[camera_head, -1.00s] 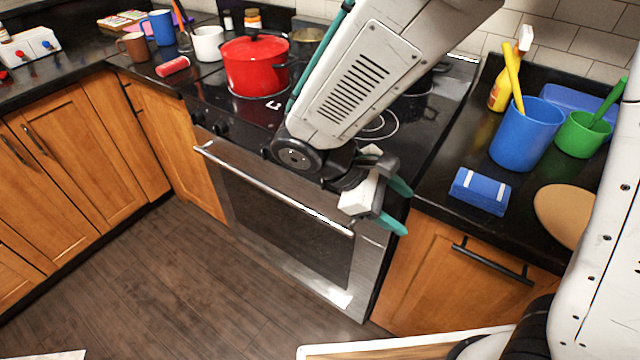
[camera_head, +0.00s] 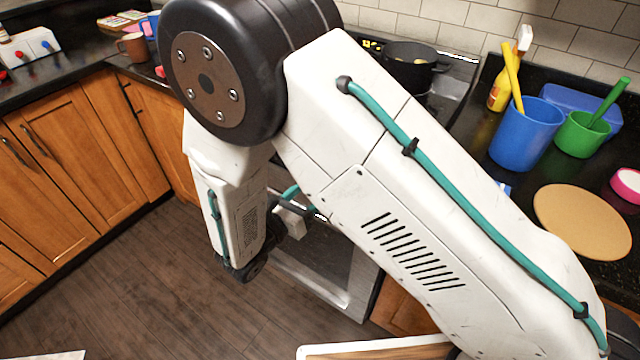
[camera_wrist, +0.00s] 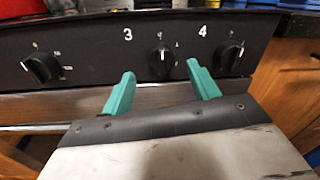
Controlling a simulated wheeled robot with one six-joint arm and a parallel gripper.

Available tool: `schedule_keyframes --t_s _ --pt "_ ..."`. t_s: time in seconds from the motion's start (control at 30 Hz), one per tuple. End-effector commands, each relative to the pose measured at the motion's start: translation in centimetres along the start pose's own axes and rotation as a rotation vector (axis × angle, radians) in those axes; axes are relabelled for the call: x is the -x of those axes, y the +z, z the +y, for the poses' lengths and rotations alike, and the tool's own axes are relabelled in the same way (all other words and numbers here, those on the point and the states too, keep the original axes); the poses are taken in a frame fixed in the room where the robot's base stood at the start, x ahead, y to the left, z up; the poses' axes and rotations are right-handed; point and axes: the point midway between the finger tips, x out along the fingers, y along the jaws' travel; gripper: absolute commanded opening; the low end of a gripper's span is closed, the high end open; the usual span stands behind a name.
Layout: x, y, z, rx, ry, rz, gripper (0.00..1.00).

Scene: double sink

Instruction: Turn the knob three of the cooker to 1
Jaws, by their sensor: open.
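The cooker's black control panel (camera_wrist: 85,45) fills the upper wrist view. Knob three (camera_wrist: 160,62), just right of the printed 3, is black with a white mark pointing roughly upward. Knob four (camera_wrist: 229,57) is beside the printed 4, and another knob (camera_wrist: 40,67) is at the left. My gripper (camera_wrist: 161,73) is open and empty, its teal fingertips to the left and right of knob three. I cannot tell how deep they reach around it. In the head view the cooker's front (camera_head: 330,260) is partly visible; my arm hides its knobs.
A metal oven handle (camera_wrist: 60,103) runs below the panel. A black pot (camera_head: 412,62) stands on the hob. The right counter holds a blue container (camera_head: 524,135), a green cup (camera_head: 580,135) and a round tan board (camera_head: 583,222). The floor (camera_head: 150,285) at left is clear.

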Motion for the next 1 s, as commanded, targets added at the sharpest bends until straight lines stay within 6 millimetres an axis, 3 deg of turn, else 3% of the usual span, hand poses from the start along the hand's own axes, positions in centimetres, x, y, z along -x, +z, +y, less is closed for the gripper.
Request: schedule_keyframes --t_s 0.23,0.6,0.77,1.0 --pt "-3.5 0.0 -0.1 -0.001 -0.004 0.001 0.6" --pt "-4.2 0.0 -0.1 -0.002 -0.002 0.001 0.6" --pt "-4.2 0.0 -0.1 -0.002 -0.002 0.002 0.18" --pt "-4.2 0.0 -0.1 -0.01 -0.002 0.002 0.16"
